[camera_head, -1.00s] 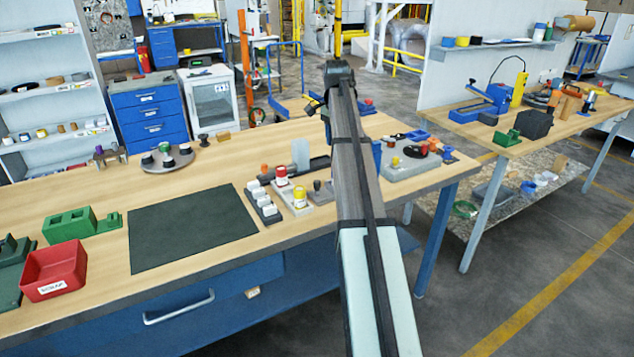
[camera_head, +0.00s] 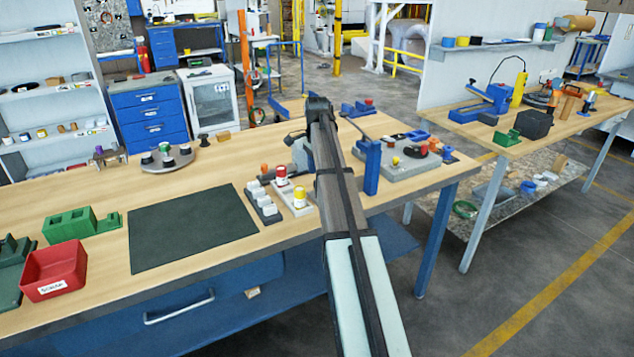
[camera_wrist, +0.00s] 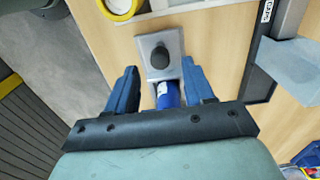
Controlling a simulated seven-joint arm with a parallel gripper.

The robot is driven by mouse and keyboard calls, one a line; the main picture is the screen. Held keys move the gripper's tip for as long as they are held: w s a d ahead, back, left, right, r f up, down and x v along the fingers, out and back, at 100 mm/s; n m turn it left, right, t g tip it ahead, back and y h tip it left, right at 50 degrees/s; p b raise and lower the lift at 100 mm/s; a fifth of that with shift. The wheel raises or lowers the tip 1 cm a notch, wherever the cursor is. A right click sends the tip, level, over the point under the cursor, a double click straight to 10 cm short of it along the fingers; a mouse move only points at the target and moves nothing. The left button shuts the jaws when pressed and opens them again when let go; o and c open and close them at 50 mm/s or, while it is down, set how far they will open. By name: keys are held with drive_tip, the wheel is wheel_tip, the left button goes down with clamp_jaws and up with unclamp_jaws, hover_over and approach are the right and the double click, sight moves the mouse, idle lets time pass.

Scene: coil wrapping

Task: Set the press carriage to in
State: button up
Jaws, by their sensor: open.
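My gripper (camera_wrist: 158,68) is open in the wrist view, its two blue fingers apart and pointing toward a grey plate with a dark round knob (camera_wrist: 159,55). A blue cylinder (camera_wrist: 167,96) shows between the fingers, with no clear grip on it. To the right is a black-edged rail (camera_wrist: 262,50) with a partly readable label, and a grey block (camera_wrist: 290,68) beside or on it. I cannot tell for certain which part is the press carriage. In the head view my arm hides the gripper and most of this area; a blue-grey piece (camera_head: 300,152) shows left of the arm.
A tray with red-topped (camera_head: 281,174) and yellow-topped (camera_head: 299,195) pieces stands left of my arm. A blue upright (camera_head: 371,166) and a grey base with several parts (camera_head: 395,170) stand right of it. A dark mat (camera_head: 190,228) is clear; a red bin (camera_head: 53,270) is at left.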

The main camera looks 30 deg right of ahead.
drive_tip(key=shift+f, duration=2.2)
clamp_jaws()
drive_tip(key=shift+d, duration=0.1)
